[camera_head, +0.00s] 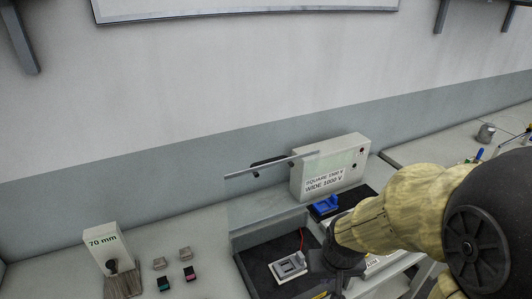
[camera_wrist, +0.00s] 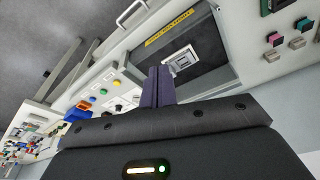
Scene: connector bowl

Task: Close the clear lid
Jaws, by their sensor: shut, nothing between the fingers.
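The clear lid (camera_head: 272,166) appears to stand raised behind the bay in the head view; its pale top bar and a dark handle show plainly, its see-through panel barely. The dark-lined bay (camera_head: 258,250) is open below it and holds a grey-white device (camera_head: 289,266), which also shows in the wrist view (camera_wrist: 183,61). My gripper (camera_wrist: 159,86) is shut and empty, its fingers pointing toward the bay's yellow-labelled edge (camera_wrist: 170,27) in the wrist view. In the head view my gripper's dark body covers the bay's right side, and its fingertips cannot be made out.
A white box with printed text (camera_head: 333,168) stands behind the bay, with a blue part (camera_head: 326,204) before it. A 70 mm block (camera_head: 106,248) and several small connectors (camera_head: 189,273) are at the left. A panel with coloured buttons (camera_wrist: 92,98) shows in the wrist view.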

